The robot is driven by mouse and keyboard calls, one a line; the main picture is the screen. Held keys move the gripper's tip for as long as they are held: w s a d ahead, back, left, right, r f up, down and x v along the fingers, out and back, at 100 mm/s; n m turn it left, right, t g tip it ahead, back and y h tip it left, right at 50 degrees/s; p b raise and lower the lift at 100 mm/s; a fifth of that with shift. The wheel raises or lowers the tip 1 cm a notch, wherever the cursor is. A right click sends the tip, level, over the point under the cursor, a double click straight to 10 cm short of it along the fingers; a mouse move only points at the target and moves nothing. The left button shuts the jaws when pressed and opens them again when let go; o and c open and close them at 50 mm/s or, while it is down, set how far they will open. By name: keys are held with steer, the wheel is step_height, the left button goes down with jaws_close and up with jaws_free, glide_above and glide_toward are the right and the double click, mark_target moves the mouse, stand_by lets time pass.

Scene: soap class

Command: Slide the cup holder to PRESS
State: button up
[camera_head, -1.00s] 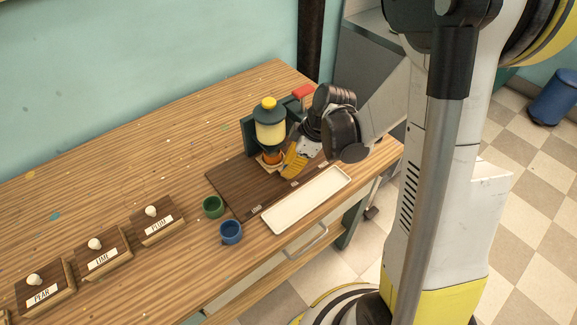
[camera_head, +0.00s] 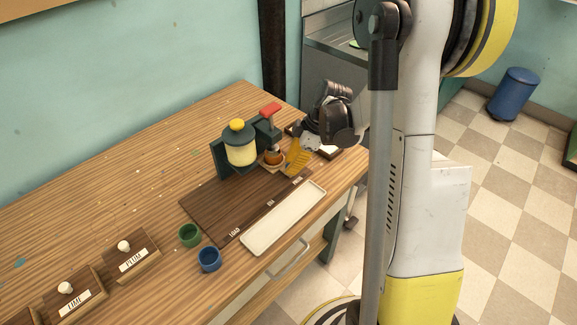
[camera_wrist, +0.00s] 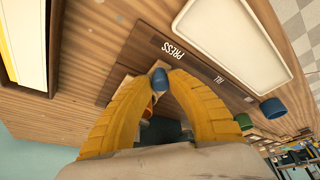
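The cup holder (camera_head: 273,166) is a small light-wood piece with an orange cup (camera_head: 274,157) on it. It sits on the dark wooden board (camera_head: 215,205), right of the yellow soap dispenser (camera_head: 240,154) and below the red-handled press (camera_head: 270,110). My gripper (camera_head: 290,170) is low at its right front. In the wrist view, my yellow fingers (camera_wrist: 157,80) close around a small blue knob (camera_wrist: 159,77), beside the PRESS label (camera_wrist: 173,50). The orange cup shows partly between the fingers. The rest of the holder is mostly hidden by the fingers.
A long cream tray (camera_head: 283,220) lies along the board's front edge. Green (camera_head: 189,235) and blue (camera_head: 209,259) cups stand near the board's left end. PLUM (camera_head: 131,259) and LIME (camera_head: 72,302) blocks are further left. A wood-edged box (camera_wrist: 30,45) stands beside my gripper.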

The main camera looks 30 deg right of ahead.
steer(key=o, duration=0.4)
steer(key=shift+w+d, duration=0.1)
steer(key=shift+d, duration=0.15)
steer(key=shift+a, duration=0.1)
steer(key=shift+r, duration=0.1)
steer(key=v, duration=1.1)
steer(key=shift+r, duration=0.35)
